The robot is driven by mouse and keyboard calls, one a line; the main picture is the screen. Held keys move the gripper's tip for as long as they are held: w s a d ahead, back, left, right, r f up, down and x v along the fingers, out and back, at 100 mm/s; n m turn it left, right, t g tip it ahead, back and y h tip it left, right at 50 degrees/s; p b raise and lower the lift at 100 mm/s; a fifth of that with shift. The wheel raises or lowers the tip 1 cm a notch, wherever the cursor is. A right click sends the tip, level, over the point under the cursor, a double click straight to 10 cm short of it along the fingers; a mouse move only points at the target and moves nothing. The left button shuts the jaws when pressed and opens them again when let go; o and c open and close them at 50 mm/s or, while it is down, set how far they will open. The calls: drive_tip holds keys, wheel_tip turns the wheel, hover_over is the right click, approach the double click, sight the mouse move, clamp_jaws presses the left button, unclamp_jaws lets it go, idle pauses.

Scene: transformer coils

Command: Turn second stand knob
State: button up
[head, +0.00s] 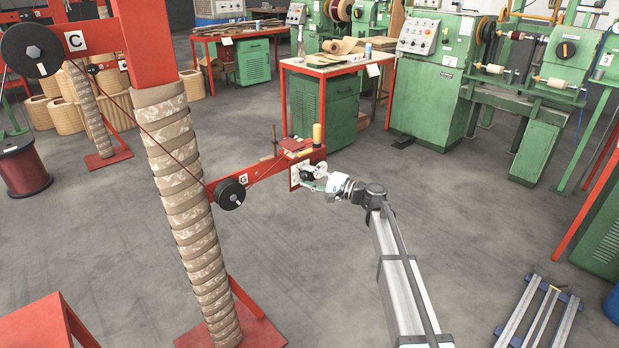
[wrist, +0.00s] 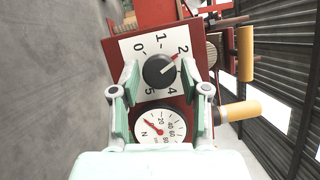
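In the wrist view a round black knob (wrist: 159,71) with a white line and a red tip sits on a white scale plate (wrist: 128,48) marked with numbers from 0 to 5. The red tip points close to the 2. The 3 is hidden by a finger. My gripper (wrist: 160,76) has its two pale green fingers on either side of the knob, with a small gap visible on each side. A round gauge (wrist: 158,128) with a red needle lies below the knob. In the head view my gripper (head: 316,180) is at the stand's red panel (head: 294,178).
A red beam labelled G (head: 262,172) runs from the panel to a paper-wrapped column (head: 178,160). Yellow-handled parts (wrist: 246,55) stick out right of the panel. The floor between is open.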

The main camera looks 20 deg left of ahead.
drive_tip(key=s+d, duration=0.1)
drive_tip(key=d, duration=1.1)
drive_tip(key=shift+f, duration=0.4)
drive_tip(key=shift+s, duration=0.1)
